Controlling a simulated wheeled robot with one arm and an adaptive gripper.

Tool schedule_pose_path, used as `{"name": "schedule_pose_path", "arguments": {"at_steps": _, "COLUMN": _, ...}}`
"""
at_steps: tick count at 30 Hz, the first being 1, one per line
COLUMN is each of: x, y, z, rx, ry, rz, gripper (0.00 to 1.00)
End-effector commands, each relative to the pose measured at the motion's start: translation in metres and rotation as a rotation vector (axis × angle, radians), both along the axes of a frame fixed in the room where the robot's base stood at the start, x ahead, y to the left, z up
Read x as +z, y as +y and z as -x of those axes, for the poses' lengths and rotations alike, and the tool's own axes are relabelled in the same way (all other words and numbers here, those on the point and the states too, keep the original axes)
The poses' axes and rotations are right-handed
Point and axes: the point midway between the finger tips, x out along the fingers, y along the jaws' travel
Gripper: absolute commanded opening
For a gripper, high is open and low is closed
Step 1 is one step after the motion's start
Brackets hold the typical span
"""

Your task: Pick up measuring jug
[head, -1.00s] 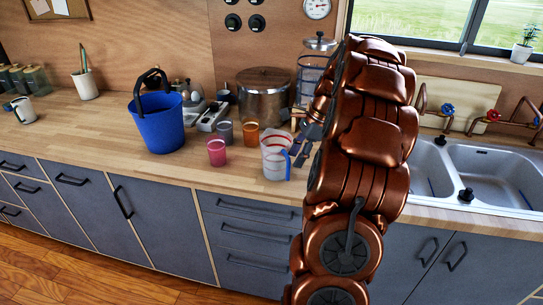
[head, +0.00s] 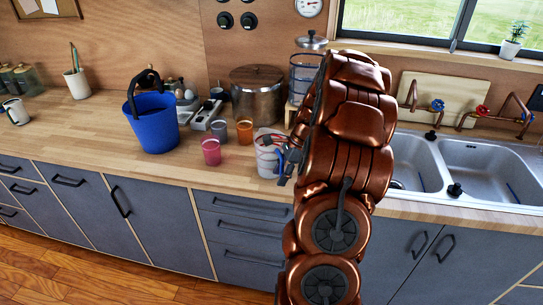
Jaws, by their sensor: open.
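The measuring jug (head: 266,160) is clear with red markings and a blue handle. It stands upright on the wooden counter (head: 225,181), near its front edge, in the head view. My gripper (head: 276,150) is at the upper right part of the jug, in front of it and overlapping it in the picture. Its jaws are open. I cannot tell whether a finger touches the jug. The jug's right side and most of its handle are hidden behind my gripper and arm.
Left of the jug stand a pink cup (head: 211,152), an orange cup (head: 244,132), a grey cup (head: 219,130) and a blue bucket (head: 154,125). A large pot (head: 257,95) is behind. The sink (head: 470,170) lies right of my arm.

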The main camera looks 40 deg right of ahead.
Motion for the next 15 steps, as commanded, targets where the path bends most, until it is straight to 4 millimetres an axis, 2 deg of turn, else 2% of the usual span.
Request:
{"name": "schedule_pose_path", "arguments": {"at_steps": 5, "x": 0.0003, "y": -0.0004, "z": -0.0002, "rx": 0.001, "ry": -0.001, "rz": 0.002, "gripper": 0.41}}
{"name": "schedule_pose_path", "arguments": {"at_steps": 15, "x": 0.0007, "y": -0.0006, "z": -0.0002, "rx": 0.0, "ry": -0.001, "rz": 0.002, "gripper": 0.06}}
